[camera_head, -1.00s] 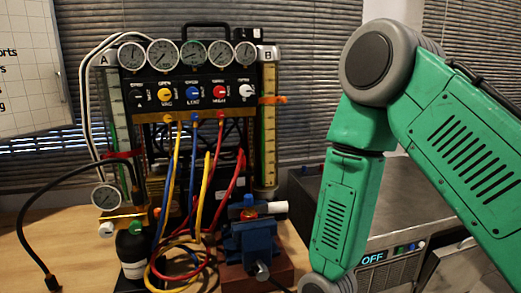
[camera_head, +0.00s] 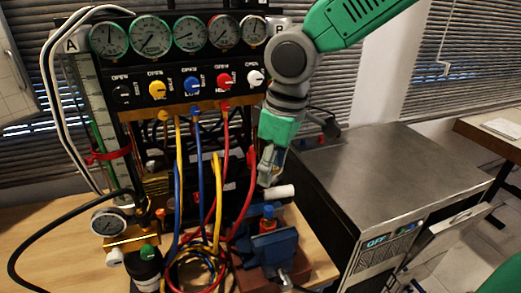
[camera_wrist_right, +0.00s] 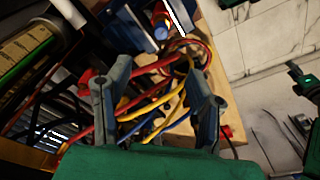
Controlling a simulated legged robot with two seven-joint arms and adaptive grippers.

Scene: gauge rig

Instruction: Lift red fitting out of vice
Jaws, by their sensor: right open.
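The red fitting (camera_head: 268,225), with a blue top, stands upright in the blue vice (camera_head: 274,246) at the lower middle of the head view. In the right wrist view the red fitting (camera_wrist_right: 160,14) shows at the top, its blue end toward me. My right gripper (camera_head: 269,178) hangs above the vice, pointing down, apart from the fitting. In the wrist view my right gripper (camera_wrist_right: 158,78) has its two fingers spread with nothing held between them.
A gauge panel (camera_head: 190,60) stands behind and left of the vice. Yellow, blue and red hoses (camera_head: 218,200) hang close to the vice's left. A white cylinder (camera_head: 278,193) lies just behind the fitting. A metal-topped cabinet (camera_head: 400,170) stands to the right.

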